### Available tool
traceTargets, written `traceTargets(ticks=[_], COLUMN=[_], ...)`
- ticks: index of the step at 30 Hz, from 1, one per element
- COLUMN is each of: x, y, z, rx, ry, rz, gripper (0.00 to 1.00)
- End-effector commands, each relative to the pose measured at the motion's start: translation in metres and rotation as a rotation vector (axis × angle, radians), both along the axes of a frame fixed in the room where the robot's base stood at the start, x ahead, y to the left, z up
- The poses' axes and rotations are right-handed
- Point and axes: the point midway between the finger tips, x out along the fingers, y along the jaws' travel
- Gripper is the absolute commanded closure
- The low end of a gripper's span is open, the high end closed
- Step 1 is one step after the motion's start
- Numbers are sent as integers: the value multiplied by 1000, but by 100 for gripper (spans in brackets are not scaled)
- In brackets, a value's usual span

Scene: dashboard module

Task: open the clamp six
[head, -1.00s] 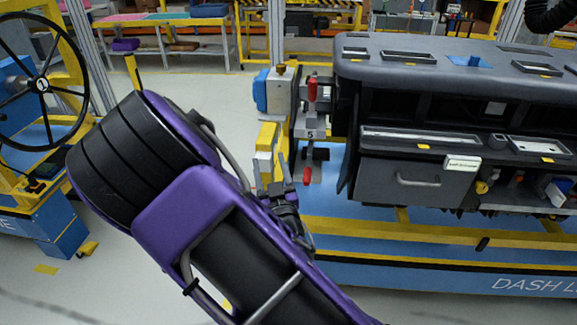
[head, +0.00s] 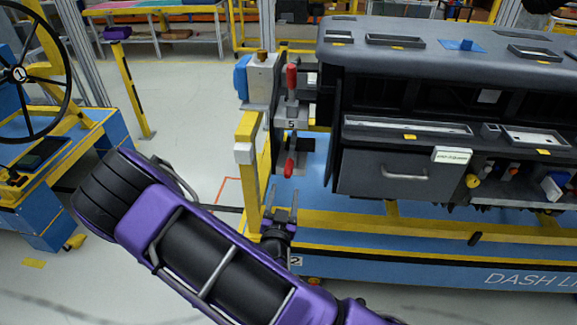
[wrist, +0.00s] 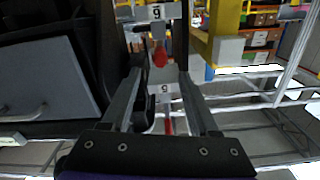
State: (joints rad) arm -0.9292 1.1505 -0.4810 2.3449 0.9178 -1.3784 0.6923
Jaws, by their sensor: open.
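Two clamps with red handles stand one above the other on the dashboard fixture's left end. In the head view the upper clamp (head: 291,78) bears the label 5. The lower clamp (head: 289,167) has its red handle hanging down; its number is not readable there. The wrist view looks upside down. Its upper label (wrist: 156,13) reads like an inverted 6, beside a red handle (wrist: 160,55); a second red handle (wrist: 168,126) shows further down. My gripper (head: 283,191) is open and empty, its fingers pointing towards the lower clamp from below. Contact is not visible.
A yellow post (head: 249,165) with a grey block stands just left of the clamps. The dark dashboard (head: 400,150) with its drawer fills the right. A blue and yellow base (head: 400,270) runs below. A handwheel stand (head: 45,150) is at left. Floor between is clear.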

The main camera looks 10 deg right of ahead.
Motion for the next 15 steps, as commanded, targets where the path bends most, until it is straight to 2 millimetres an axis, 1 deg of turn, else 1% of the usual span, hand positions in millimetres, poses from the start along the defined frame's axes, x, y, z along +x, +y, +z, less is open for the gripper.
traceTargets(ticks=[1,9,15], x=[12,67,96], y=[-4,-22,-31], z=[0,0,0], rx=[-1,-2,-1], ry=[-2,-2,-1], rz=[-1,0,0], gripper=[39,39,39])
